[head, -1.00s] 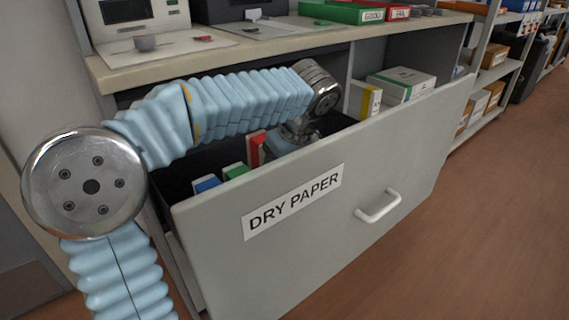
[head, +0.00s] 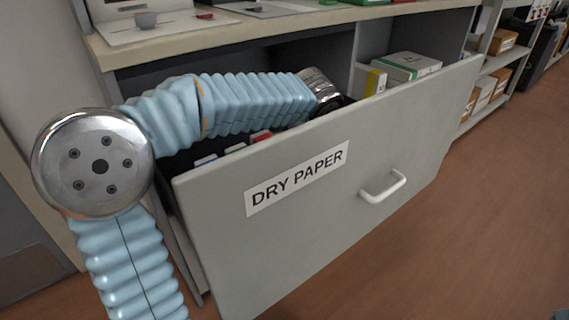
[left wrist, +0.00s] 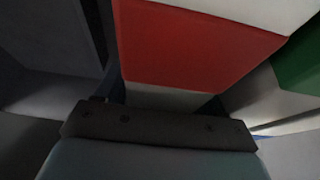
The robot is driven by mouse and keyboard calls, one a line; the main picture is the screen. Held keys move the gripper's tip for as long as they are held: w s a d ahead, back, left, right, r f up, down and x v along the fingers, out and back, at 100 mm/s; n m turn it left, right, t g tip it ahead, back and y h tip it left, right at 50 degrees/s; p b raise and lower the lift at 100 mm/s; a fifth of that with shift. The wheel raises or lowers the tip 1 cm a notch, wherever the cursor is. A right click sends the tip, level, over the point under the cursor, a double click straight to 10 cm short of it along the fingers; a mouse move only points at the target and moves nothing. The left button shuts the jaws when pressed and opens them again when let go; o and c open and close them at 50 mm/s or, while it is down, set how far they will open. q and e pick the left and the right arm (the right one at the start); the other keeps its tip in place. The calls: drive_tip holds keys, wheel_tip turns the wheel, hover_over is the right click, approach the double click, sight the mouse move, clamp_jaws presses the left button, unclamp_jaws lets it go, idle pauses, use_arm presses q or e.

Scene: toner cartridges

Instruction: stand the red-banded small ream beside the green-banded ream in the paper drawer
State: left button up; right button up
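The red-banded ream (head: 261,136) is in the open paper drawer, its top edge just showing above the drawer front. In the left wrist view the red-banded ream (left wrist: 190,45) fills the middle, between the fingers of my left gripper (left wrist: 165,98), which appears shut on it. The green-banded ream (head: 235,147) stands to its left in the head view; in the left wrist view the green-banded ream (left wrist: 303,60) is at the right edge, with a gap at the lower part. The reams' bottoms are hidden. My left gripper is hidden behind the drawer front in the head view. My right gripper is out of view.
A blue-banded ream (head: 205,160) stands left of the green one. The drawer front (head: 320,225) is labelled DRY PAPER and has a handle (head: 382,187). Yellow-banded (head: 372,80) and green-banded (head: 408,65) packs sit in the cabinet behind. A counter (head: 300,28) overhangs the arm.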

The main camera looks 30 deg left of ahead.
use_arm(q)
drive_tip(key=p+v, duration=0.1)
drive_tip(key=v, duration=0.6)
drive_tip(key=shift+p, duration=0.3)
drive_tip(key=shift+d+r, duration=0.15)
drive_tip(key=shift+r, duration=0.2)
drive_tip(key=shift+c, duration=0.4)
idle(0.4)
